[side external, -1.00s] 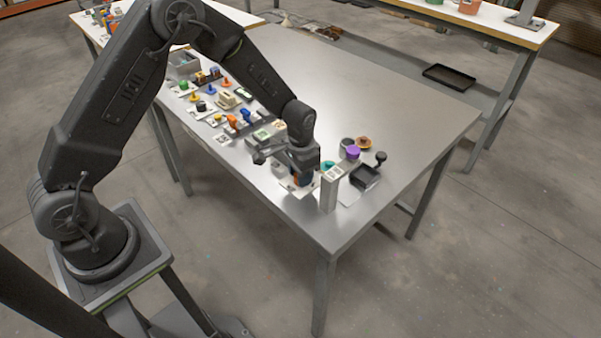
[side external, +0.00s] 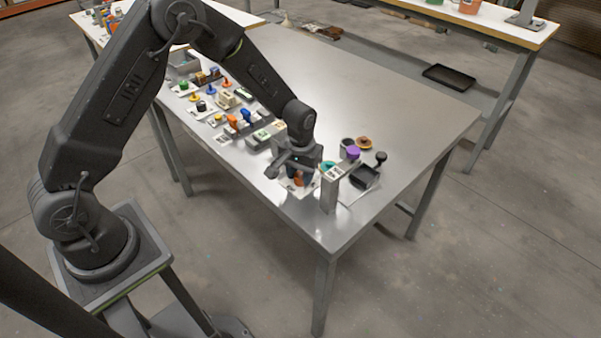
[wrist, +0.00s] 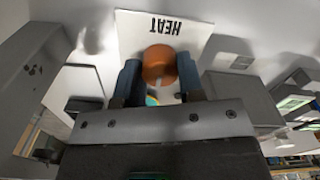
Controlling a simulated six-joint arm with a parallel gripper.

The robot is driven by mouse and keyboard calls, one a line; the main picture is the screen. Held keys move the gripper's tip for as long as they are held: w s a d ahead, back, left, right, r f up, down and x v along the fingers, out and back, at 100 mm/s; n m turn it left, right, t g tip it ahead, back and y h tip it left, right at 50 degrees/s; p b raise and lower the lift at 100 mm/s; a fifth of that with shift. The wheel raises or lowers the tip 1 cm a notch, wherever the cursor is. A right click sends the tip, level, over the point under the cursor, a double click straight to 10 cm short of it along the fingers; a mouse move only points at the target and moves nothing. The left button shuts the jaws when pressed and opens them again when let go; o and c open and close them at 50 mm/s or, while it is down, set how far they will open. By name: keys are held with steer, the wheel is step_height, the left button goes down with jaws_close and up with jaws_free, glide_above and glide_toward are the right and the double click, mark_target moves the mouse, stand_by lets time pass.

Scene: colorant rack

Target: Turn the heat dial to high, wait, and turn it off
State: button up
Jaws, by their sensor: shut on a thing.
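The heat dial (wrist: 160,65) is a round orange knob on a white plate (wrist: 135,28) marked HEAT, which reads upside down in the wrist view. My gripper (wrist: 158,78) is shut on the dial, with one blue-grey finger on each side of it. In the side external view my gripper (side external: 298,174) points down at the near end of the metal table, and a bit of the orange dial (side external: 298,181) shows below it. The dial's pointer and setting marks cannot be made out.
A grey upright block (side external: 329,188) stands close to the right of my gripper. Beyond it are a purple-topped knob (side external: 353,152) and a black tray with a handle (side external: 364,177). Several coloured controls line the table's left edge. The table's middle (side external: 350,90) is clear.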

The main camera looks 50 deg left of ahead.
mark_target(300, 175)
stand_by(0.3)
steer(key=o, duration=0.9)
steer(key=shift+r, duration=0.15)
step_height(300, 175, up, 14)
steer(key=shift+f, duration=0.2)
steer(key=s+r+m+t, duration=0.2)
steer(key=s+r+t, duration=0.1)
steer(key=s+r, duration=0.9)
steer(key=s+r+t, duration=0.1)
steer(key=s, duration=0.3)
steer(key=s+r+m, duration=0.1)
steer(key=s, duration=0.3)
steer(key=s+t, duration=0.1)
steer(key=s, duration=0.3)
steer(key=shift+s+r+m+t, duration=0.15)
steer(key=shift+r+m+t, duration=0.15)
steer(key=shift+r+m, duration=0.1)
